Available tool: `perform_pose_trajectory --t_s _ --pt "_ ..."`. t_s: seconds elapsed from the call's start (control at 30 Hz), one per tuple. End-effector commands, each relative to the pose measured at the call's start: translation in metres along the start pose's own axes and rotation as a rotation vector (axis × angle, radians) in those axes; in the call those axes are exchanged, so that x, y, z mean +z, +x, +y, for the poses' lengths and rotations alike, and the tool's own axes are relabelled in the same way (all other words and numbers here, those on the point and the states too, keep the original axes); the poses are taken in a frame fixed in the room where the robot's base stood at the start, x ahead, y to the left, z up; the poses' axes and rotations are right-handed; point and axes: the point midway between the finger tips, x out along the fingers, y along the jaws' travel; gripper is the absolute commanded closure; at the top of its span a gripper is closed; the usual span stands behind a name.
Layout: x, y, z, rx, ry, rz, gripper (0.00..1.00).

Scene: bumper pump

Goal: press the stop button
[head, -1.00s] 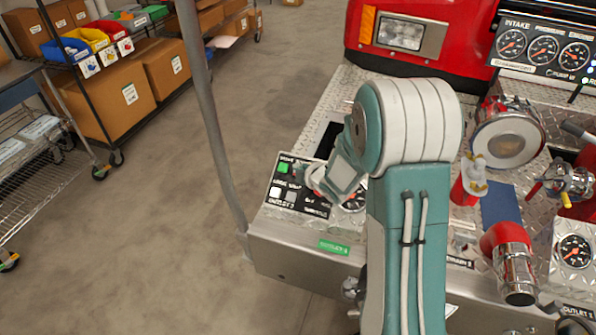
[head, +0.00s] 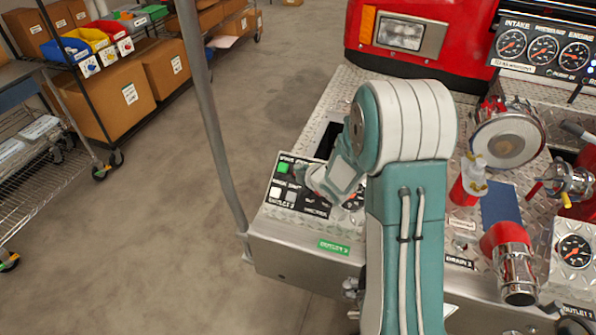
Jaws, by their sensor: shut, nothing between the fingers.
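A dark control panel (head: 286,204) lies on the left end of the metal bumper deck. It carries a lit green button (head: 283,168), a white button (head: 276,192) and a grey button (head: 291,197), with white lettering too small to read surely. My gripper (head: 306,175) is shut and empty, low over the upper right part of the panel, just right of the green button. I cannot tell whether its tips touch the panel. No stop button can be made out; my gripper and wrist cover that part of the panel.
A grey pole (head: 212,130) stands left of the panel. Open floor lies left.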

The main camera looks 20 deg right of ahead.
Motion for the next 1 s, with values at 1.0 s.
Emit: perform_pose_trajectory --t_s 1.0 --pt "-0.003 -0.007 0.001 -0.005 0.002 -0.001 1.00"
